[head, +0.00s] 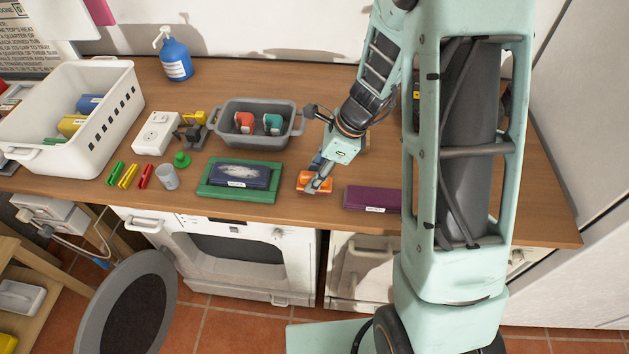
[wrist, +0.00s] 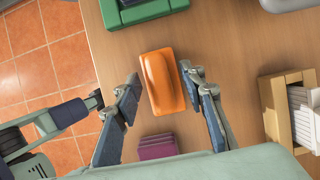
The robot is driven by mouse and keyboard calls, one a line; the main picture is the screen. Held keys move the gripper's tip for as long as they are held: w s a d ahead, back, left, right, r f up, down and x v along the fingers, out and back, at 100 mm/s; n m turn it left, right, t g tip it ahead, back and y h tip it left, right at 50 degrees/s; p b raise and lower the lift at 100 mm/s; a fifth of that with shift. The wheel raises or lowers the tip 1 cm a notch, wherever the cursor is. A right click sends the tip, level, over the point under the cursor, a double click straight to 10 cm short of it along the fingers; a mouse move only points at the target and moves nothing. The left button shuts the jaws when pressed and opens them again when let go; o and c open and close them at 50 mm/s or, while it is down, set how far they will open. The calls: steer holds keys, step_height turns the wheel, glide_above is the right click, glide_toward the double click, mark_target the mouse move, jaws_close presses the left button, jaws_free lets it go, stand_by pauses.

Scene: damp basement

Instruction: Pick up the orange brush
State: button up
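The orange brush (head: 315,182) lies on the wooden counter between a green tray and a purple box. In the wrist view the orange brush (wrist: 162,83) shows whole, a rounded block lying lengthwise between the fingers. My gripper (head: 322,176) is low over it in the head view and covers part of it. In the wrist view my gripper (wrist: 162,92) is open, one finger on each side of the brush. A gap shows on the left side; the right finger is close to the brush, and I cannot tell whether it touches.
The green tray (head: 203,191) with a dark blue block (head: 231,178) lies left of the brush. The purple box (head: 372,199) lies to the right, near the counter's front edge. A grey tub (head: 256,107) stands behind. A wooden holder (wrist: 273,108) stands right in the wrist view.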

mark_target(309, 173)
steer(key=shift+f, duration=0.1)
steer(key=c, duration=0.8)
steer(key=shift+c, duration=0.2)
steer(key=shift+r+p, duration=0.75)
steer(key=shift+r, duration=0.05)
step_height(309, 173, up, 2)
steer(key=shift+p, duration=0.9)
steer(key=s+a+r+p, duration=0.2)
steer(key=s+r+p, duration=0.1)
steer(key=s+r, duration=0.6)
steer(key=s, duration=0.4)
steer(key=shift+s+a+r, duration=0.15)
steer(key=shift+s+r, duration=0.05)
steer(key=shift+s, duration=0.2)
